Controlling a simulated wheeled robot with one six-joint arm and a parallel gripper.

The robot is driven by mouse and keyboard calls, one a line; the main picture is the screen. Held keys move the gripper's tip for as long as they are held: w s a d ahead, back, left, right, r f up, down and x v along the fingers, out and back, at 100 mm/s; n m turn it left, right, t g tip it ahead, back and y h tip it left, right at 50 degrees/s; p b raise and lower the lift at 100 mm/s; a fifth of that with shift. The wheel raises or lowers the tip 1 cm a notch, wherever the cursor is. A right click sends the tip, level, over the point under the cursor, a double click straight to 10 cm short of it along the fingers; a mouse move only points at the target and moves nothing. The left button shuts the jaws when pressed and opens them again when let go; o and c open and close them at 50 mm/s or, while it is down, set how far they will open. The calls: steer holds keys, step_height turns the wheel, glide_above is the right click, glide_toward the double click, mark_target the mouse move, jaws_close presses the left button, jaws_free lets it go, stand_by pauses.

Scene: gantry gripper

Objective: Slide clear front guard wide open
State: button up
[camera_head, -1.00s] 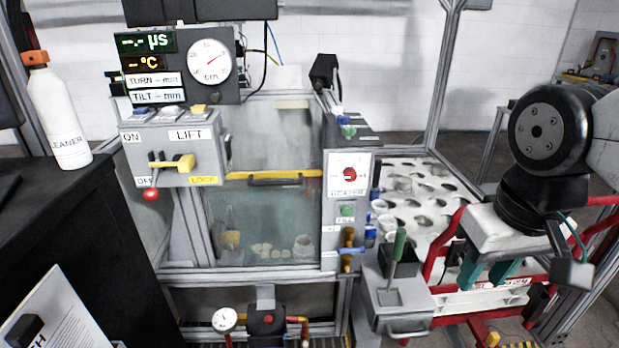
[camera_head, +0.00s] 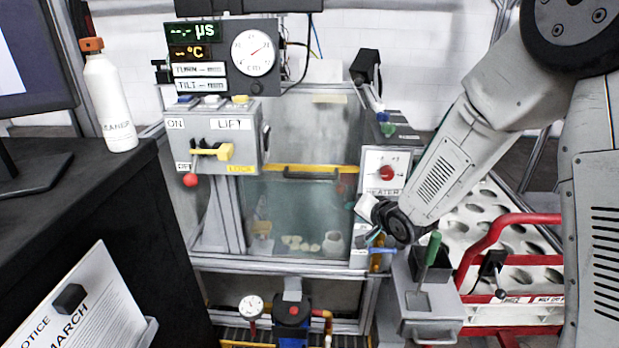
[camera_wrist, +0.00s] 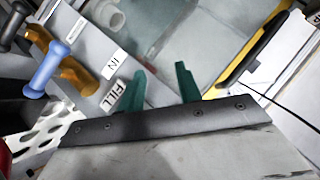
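The clear front guard (camera_head: 290,212) is a see-through panel on the front of the tank, with a yellow strip along its top edge. A dark bar handle (camera_head: 312,175) sits on that strip; it also shows at the upper right of the wrist view (camera_wrist: 254,48). My gripper (camera_wrist: 162,80) has two teal fingers apart with nothing between them. It is left of the handle in the wrist view and not touching it. In the head view my gripper (camera_head: 371,239) is by the guard's right edge, in front of the control panel, its fingers small and partly hidden.
A control panel with a red knob (camera_head: 387,173) and a blue valve handle (camera_wrist: 47,68) is close to my gripper. A grey box with a green-handled tool (camera_head: 432,250) stands right of the tank. A LIFT box with a yellow lever (camera_head: 222,151) is at the upper left.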

mark_target(309, 177)
steer(key=w+a+r+m+t+y, duration=0.1)
steer(key=w+a+r+y, duration=0.1)
steer(key=a, duration=0.2)
steer(key=w+a+r+m+t+y, duration=0.1)
steer(key=w+a+r+y, duration=0.1)
steer(key=a+y, duration=0.1)
steer(key=w+a+r+m+t+y, duration=0.1)
steer(key=w+a+r+y, duration=0.1)
steer(key=a, duration=0.4)
steer(key=shift+w+r+y, duration=0.3)
steer(key=shift+r+y, duration=0.05)
steer(key=shift+y, duration=0.35)
jaws_close()
steer(key=shift+a, duration=0.1)
